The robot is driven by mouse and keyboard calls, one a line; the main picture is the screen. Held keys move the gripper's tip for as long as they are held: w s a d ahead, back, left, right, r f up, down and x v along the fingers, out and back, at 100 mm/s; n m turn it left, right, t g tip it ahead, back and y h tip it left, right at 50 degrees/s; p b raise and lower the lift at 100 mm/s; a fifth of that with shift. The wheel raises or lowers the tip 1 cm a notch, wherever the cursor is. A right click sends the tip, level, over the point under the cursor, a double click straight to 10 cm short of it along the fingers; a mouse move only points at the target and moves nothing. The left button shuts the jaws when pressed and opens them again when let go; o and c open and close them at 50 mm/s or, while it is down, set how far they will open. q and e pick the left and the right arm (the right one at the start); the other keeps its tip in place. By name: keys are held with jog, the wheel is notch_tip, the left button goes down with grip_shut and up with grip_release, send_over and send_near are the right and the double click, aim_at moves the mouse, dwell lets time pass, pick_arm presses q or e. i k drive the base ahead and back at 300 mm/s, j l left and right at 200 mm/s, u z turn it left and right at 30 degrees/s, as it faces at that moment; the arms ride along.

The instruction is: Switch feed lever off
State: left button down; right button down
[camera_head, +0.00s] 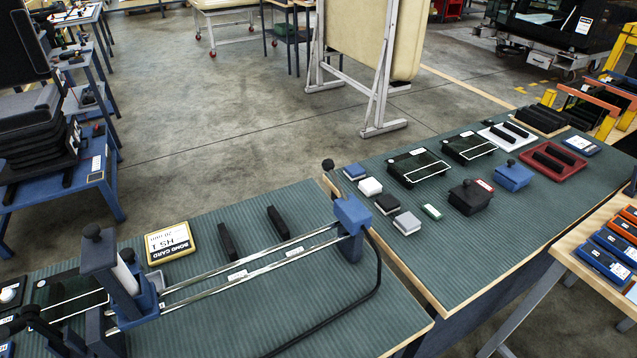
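A blue end block (351,213) stands at the right end of a pair of metal rails (255,262) on the green-topped bench. A short lever with a black ball knob (328,165) rises from this block and leans to the left; it looks like the feed lever, but no label on it can be read. A blue carriage (130,290) with a white cylinder and a black knob (92,231) sits at the left end of the rails. Neither of my grippers can be made out in this view, and nothing touches the lever.
A black cable (376,290) curves from the end block across the bench front. Small blocks, a black knobbed box (470,197) and trays crowd the right bench. Space above the rails is clear.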

aim_at(328, 165)
jog(key=u, duration=1.6)
jog(key=k+l, duration=0.1)
jog(key=k, duration=0.4)
